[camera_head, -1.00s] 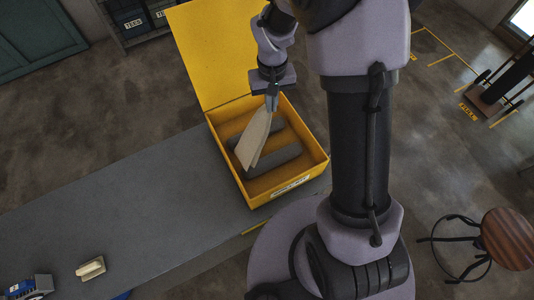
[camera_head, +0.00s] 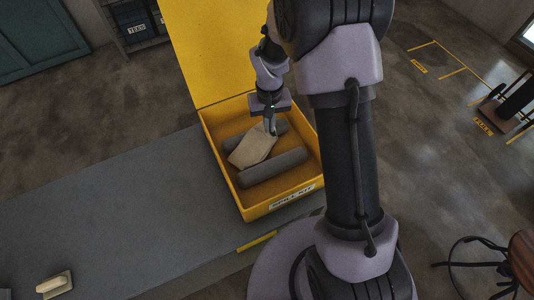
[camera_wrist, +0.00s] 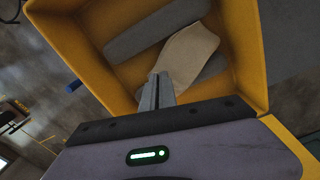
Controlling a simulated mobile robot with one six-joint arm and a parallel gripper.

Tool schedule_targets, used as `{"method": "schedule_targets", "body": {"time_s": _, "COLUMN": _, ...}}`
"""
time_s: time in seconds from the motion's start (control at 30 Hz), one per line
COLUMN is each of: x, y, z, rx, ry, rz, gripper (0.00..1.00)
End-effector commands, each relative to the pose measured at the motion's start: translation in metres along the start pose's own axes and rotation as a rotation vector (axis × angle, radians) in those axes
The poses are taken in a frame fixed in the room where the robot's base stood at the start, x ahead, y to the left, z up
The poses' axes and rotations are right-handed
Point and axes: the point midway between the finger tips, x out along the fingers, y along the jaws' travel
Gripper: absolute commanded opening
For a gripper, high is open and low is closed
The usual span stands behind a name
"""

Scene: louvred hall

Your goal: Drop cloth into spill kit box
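The beige cloth (camera_head: 253,148) is inside the open yellow spill kit box (camera_head: 253,209), slanting across the grey rolls. In the wrist view the cloth (camera_wrist: 190,52) spreads away from the fingertips, with its near end between them. My gripper (camera_head: 271,129) is over the box's interior, its fingertips down inside the rim. In the wrist view my gripper (camera_wrist: 157,84) has its fingers close together, shut on the cloth's end. The cloth appears to touch the rolls; its underside is hidden.
Two grey rolls lie in the box, one nearer the front (camera_head: 273,168). The yellow lid (camera_head: 213,50) stands open behind. The box sits on a grey bench top (camera_head: 110,215), mostly clear, with a cream-handled block (camera_head: 54,285) at left. A stool (camera_head: 522,255) stands right.

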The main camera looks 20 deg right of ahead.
Motion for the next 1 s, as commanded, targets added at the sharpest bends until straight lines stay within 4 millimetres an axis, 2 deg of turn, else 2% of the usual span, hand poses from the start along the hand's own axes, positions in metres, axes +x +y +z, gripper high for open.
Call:
{"method": "schedule_targets", "body": {"time_s": 0.07, "x": -0.0015, "y": 0.0000, "z": -0.0001, "rx": 0.000, "ry": 0.000, "rz": 0.000, "gripper": 0.00}}
{"method": "schedule_targets", "body": {"time_s": 0.23, "x": -0.0017, "y": 0.0000, "z": -0.0001, "rx": 0.000, "ry": 0.001, "rz": 0.000, "gripper": 0.28}}
{"method": "schedule_targets", "body": {"time_s": 0.47, "x": -0.0016, "y": 0.0000, "z": -0.0001, "rx": 0.000, "ry": 0.001, "rz": 0.000, "gripper": 0.29}}
{"method": "schedule_targets", "body": {"time_s": 0.6, "x": -0.0016, "y": 0.0000, "z": -0.0001, "rx": 0.000, "ry": 0.001, "rz": 0.000, "gripper": 0.55}}
{"method": "schedule_targets", "body": {"time_s": 0.83, "x": -0.0016, "y": 0.0000, "z": -0.0001, "rx": 0.000, "ry": 0.001, "rz": 0.000, "gripper": 0.57}}
{"method": "schedule_targets", "body": {"time_s": 1.0, "x": -0.0016, "y": 0.0000, "z": -0.0001, "rx": 0.000, "ry": 0.001, "rz": 0.000, "gripper": 0.87}}
